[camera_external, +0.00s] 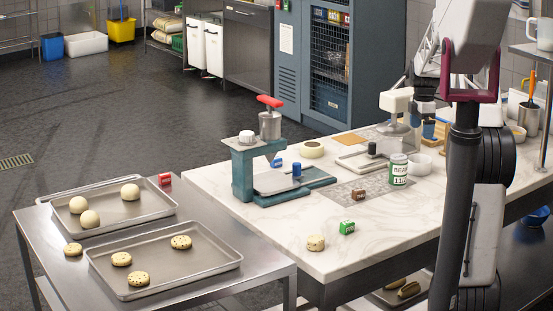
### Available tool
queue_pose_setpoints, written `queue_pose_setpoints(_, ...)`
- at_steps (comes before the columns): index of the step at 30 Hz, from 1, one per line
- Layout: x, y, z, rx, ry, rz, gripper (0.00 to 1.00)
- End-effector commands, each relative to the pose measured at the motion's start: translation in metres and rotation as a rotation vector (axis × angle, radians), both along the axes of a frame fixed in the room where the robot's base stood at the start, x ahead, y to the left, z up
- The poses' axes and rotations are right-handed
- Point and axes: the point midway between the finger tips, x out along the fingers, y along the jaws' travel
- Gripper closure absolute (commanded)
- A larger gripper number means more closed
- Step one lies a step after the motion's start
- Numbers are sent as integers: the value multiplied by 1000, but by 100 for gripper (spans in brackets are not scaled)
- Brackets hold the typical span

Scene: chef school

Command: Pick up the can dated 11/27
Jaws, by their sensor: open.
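A can (398,169) with a white and green label stands upright on the marble-topped table. Its label seems to read "BEANS" with a date starting "11/2"; the end of the date is turned out of sight. My arm rises at the right of the picture. My gripper (424,104) appears as a dark shape above the back of the table, behind and to the right of the can. It looks apart from the can and empty. Its fingers are small and hard to make out against the equipment there.
A teal press (270,165) stands to the left. Trays (205,273) of dough fill the steel side table.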

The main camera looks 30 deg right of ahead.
Motion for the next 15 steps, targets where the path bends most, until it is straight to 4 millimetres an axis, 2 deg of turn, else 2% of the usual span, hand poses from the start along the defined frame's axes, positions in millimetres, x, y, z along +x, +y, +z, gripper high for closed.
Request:
queue_pose_setpoints(5,-1,17,10,-5,-6,-26,0)
queue_pose_setpoints(8,-4,39,21,-9,-14,-59,0)
queue_pose_setpoints(11,-9,68,34,-13,-22,-108,0)
queue_pose_setpoints(15,-21,117,56,-19,-39,-194,0)
